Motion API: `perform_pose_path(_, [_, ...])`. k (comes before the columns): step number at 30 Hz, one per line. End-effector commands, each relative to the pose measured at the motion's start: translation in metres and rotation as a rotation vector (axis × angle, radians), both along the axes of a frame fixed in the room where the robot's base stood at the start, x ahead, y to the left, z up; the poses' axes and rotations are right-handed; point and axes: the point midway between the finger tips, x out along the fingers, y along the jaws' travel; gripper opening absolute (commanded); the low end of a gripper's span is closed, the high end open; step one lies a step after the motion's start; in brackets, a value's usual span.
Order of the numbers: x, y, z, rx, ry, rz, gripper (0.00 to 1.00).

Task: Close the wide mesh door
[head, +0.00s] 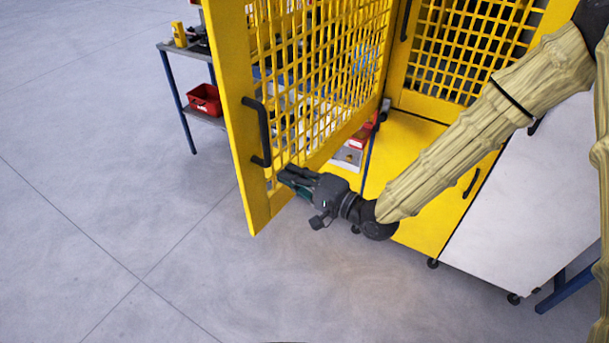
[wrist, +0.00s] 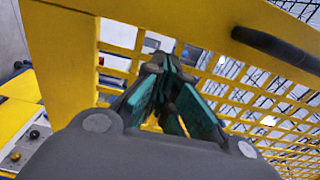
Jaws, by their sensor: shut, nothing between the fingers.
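The wide yellow mesh door (head: 235,130) stands open, swung out from the yellow enclosure. Its black handle (head: 260,130) is on the outer edge frame, and the handle also shows at the upper right of the wrist view (wrist: 280,48). My gripper (head: 284,178) is shut and empty, with its fingertips close to the lower part of the door, just below and right of the handle. In the wrist view my gripper (wrist: 158,68) points at the door's yellow frame and mesh. I cannot tell whether the fingertips touch the door.
Another yellow mesh panel (head: 470,50) with a black handle stands at the back right, above a yellow lower panel (head: 415,195) and a white panel (head: 520,220). A table with a red bin (head: 205,99) stands behind the door at left. The grey floor at left is clear.

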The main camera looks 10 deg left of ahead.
Motion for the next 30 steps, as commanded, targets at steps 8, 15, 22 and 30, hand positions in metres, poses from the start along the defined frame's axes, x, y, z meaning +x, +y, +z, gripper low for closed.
perform_pose_path(8, [0.007,0.017,0.001,0.0,0.0,0.001,0.0])
perform_pose_path(15, [0.008,0.019,0.0,0.0,0.0,0.0,0.0])
perform_pose_path(22, [0.009,0.019,0.0,0.0,0.0,-0.002,0.0])
perform_pose_path(30, [0.021,0.028,-0.002,0.0,0.001,-0.056,0.0])
